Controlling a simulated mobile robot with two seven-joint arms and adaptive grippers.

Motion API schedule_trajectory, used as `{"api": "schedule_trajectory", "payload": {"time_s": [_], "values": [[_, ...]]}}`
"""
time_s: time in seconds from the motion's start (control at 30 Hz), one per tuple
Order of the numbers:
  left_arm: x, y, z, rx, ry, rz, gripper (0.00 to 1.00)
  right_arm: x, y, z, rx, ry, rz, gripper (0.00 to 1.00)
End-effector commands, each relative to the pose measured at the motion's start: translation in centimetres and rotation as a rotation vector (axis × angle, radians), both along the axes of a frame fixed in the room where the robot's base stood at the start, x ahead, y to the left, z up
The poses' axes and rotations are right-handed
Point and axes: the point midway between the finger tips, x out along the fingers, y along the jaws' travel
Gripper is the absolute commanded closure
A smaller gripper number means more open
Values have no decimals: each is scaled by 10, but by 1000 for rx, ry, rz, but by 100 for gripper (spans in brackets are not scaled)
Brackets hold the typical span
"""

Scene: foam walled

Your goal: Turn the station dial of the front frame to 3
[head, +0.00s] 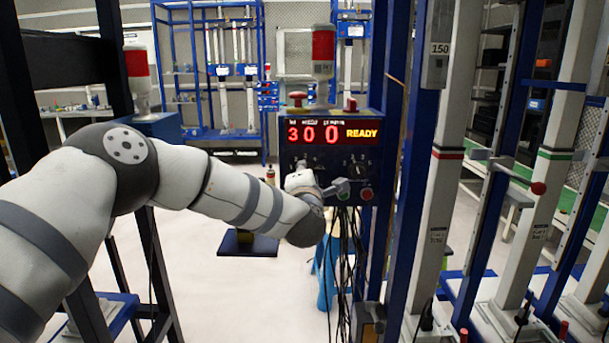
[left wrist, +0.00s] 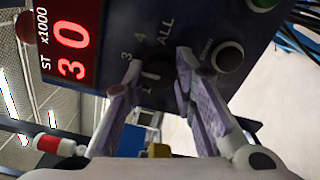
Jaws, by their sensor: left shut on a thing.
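In the left wrist view the display (left wrist: 72,50) shows 3 beside the label ST and 0 beside x1000. The station dial (left wrist: 156,74) is a small dark knob with 1, 3, 4 and ALL printed around it. My left gripper (left wrist: 158,70) is shut on this dial, one finger on each side. In the head view my left gripper (head: 305,181) is against the panel and hides the dial. Where the dial's pointer aims is unclear. My right gripper is in neither view.
A second dial (head: 358,168) sits right of my gripper, with green (head: 342,195) and red (head: 366,194) buttons below. Black cables (head: 343,250) hang beneath the box. Blue and white uprights (head: 440,170) stand close on the right. Open floor (head: 215,290) lies left.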

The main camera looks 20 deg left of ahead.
Motion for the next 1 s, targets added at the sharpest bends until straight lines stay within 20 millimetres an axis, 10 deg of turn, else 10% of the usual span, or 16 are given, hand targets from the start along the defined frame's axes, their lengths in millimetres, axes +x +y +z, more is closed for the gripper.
{"api": "schedule_trajectory", "payload": {"time_s": [0.67, 0.7, 0.77, 1.0], "values": [[0, 1, -1, 51, 16, 2, 100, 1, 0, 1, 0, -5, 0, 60], [0, 1, -1, 51, 16, 2, 68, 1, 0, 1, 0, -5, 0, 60], [0, 1, -1, 50, 16, 2, 55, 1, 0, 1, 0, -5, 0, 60], [0, 1, 0, 50, 15, 1, 55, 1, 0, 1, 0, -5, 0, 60]]}}
